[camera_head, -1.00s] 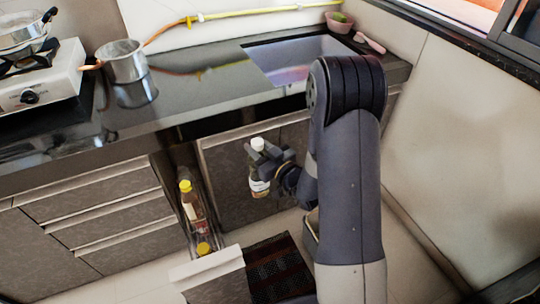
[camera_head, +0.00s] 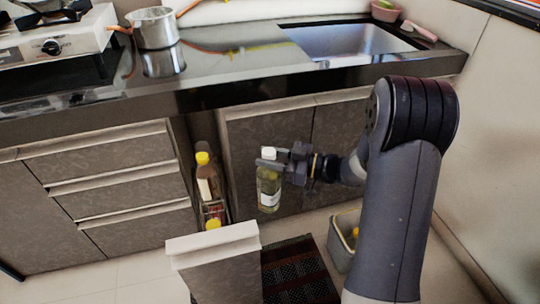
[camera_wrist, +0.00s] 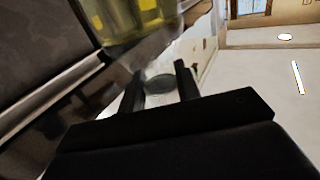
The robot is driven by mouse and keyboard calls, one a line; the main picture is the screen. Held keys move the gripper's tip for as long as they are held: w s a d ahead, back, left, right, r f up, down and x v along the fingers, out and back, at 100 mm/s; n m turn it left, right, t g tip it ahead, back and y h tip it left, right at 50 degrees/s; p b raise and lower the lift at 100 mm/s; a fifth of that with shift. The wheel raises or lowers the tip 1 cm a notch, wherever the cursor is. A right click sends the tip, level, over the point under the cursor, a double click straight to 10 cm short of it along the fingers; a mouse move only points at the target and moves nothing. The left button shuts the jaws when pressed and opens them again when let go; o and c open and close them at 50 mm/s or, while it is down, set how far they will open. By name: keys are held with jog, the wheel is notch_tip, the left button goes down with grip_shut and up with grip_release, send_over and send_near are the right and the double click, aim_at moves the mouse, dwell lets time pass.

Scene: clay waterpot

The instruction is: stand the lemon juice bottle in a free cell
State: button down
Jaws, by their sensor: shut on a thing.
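My gripper (camera_head: 272,163) is shut on a clear bottle with a pale yellow-green tint, a white cap and a white label, which I take as the lemon juice bottle (camera_head: 268,186). It hangs roughly upright, held near its neck, in front of the cupboard door. In the wrist view the bottle (camera_wrist: 130,18) shows at the top, beyond the dark fingers (camera_wrist: 160,82). The pull-out rack (camera_head: 229,212) stands open to the left of the bottle. Its cells are mostly hidden by its front panel (camera_head: 214,245) and its contents.
A yellow-capped brown bottle (camera_head: 206,183) stands at the rack's back, and another yellow cap (camera_head: 213,223) shows near its front. The counter edge (camera_head: 240,95) overhangs above. A dark mat (camera_head: 298,272) and a grey bin (camera_head: 342,238) are on the floor to the right.

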jog(key=shift+s+f+g, duration=0.1)
jog(key=shift+f+g, duration=0.15)
jog(key=shift+g, duration=0.05)
jog(key=shift+s+a+b, duration=1.5)
jog(key=shift+s+a, duration=0.45)
jog(key=shift+a, duration=6.1)
jog(key=shift+a+f+b, duration=0.15)
jog(key=shift+f+b, duration=1.85)
jog(key=shift+f, duration=0.6)
jog(key=c, duration=0.9)
grip_release()
jog(key=shift+c, duration=0.2)
jog(key=shift+f, duration=0.1)
jog(key=p+v, duration=0.2)
jog(key=v, duration=0.9)
jog(key=shift+p, duration=0.4)
